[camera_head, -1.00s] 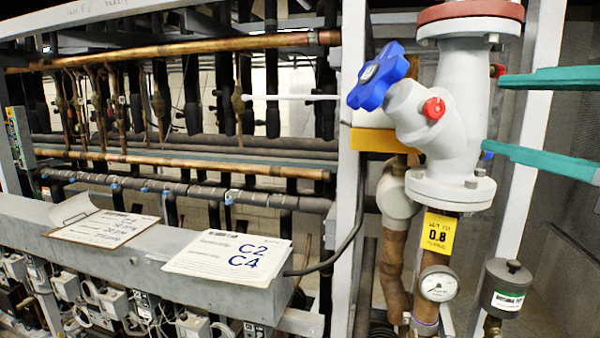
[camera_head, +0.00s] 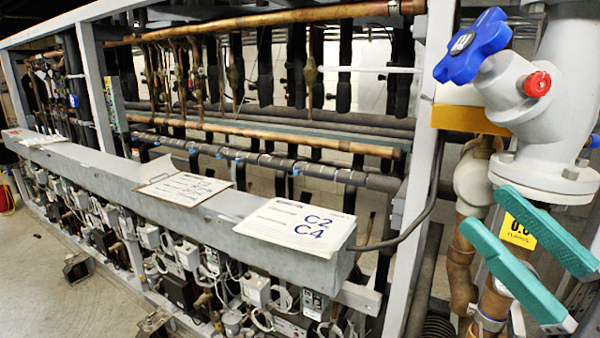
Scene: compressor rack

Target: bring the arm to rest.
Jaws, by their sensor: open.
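My gripper (camera_head: 486,210) shows at the lower right as two teal fingers. They are apart, with nothing between them, and point up and to the left. The fingers appear in front of the pipework below the pale grey valve (camera_head: 520,90), overlapping the yellow tag (camera_head: 517,232) in the picture. I cannot tell how far the fingers are from the pipe. The rest of my arm is out of view. The valve has a blue handwheel (camera_head: 472,45) and a red cap (camera_head: 537,84).
A grey beam (camera_head: 110,182) runs across the rack, bearing a C2/C4 card (camera_head: 295,224) and another paper sheet (camera_head: 185,188). Copper pipes (camera_head: 270,22) and an upright post (camera_head: 418,180) stand behind. Wired boxes (camera_head: 188,255) hang below. Floor (camera_head: 45,280) is open at the lower left.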

